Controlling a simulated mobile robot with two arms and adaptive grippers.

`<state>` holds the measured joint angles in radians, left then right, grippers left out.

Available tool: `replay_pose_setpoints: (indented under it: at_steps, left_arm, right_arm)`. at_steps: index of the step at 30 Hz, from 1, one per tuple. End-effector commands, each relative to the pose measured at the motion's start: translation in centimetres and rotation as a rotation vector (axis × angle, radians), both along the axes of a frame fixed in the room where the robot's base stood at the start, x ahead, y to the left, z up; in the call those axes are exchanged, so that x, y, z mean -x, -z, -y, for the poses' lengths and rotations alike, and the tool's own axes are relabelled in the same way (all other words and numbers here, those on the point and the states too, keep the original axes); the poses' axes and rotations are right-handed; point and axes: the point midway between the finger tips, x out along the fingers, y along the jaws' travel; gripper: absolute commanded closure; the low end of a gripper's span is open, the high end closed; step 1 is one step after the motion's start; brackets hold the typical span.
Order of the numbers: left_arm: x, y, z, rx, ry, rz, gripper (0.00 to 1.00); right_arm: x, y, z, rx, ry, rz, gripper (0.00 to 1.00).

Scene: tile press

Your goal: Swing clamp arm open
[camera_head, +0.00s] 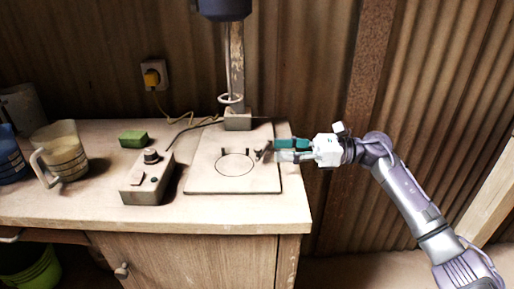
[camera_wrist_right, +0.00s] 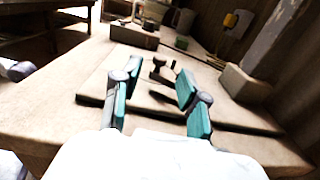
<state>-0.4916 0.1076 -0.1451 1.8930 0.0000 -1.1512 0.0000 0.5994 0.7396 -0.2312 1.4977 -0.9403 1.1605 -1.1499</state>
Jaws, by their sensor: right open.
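The tile press stands on the workbench, with a flat base plate (camera_head: 205,178) marked with a circle and an upright column (camera_head: 237,75) behind it. A small dark clamp arm (camera_head: 262,152) sits near the plate's right side; it also shows in the right wrist view (camera_wrist_right: 160,74). My right gripper (camera_head: 275,150) reaches in from the right, low over the plate's right edge. Its teal fingers are spread, with the clamp arm ahead of and between them in the wrist view (camera_wrist_right: 157,82). I cannot tell whether they touch it.
A control box (camera_head: 146,182) with a knob stands left of the plate, with a green block (camera_head: 133,138) behind it. A measuring jug (camera_head: 61,152) stands further left. A yellow plug (camera_head: 152,78) is in the wall socket. The bench front is clear.

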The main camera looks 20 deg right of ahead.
Motion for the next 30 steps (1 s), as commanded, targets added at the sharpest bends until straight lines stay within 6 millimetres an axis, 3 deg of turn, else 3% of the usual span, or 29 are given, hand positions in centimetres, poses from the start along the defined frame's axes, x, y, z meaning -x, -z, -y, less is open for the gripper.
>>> replay_pose_setpoints:
  at_steps: [3, 9, 22, 30]
  left_arm:
    - [0.2, 0.8, 0.0, 0.0, 0.001, -0.006, 0.6]
    - [0.4, 1.7, 0.0, 0.0, 0.002, -0.01, 0.6]
    - [0.6, 2.1, 0.0, -0.001, 0.002, -0.012, 0.6]
    - [0.6, 2.1, 0.0, -0.001, 0.002, -0.012, 0.6]
  right_arm:
    - [-0.8, -0.2, -2.4, -0.003, -0.002, 0.001, 0.57]
    - [-1.7, -0.1, -5.0, -0.003, 0.0, -0.001, 0.57]
    - [-2.0, 0.0, -6.0, -0.002, 0.002, -0.002, 0.57]
    - [-2.0, 0.0, -5.9, -0.002, 0.002, -0.002, 1.0]
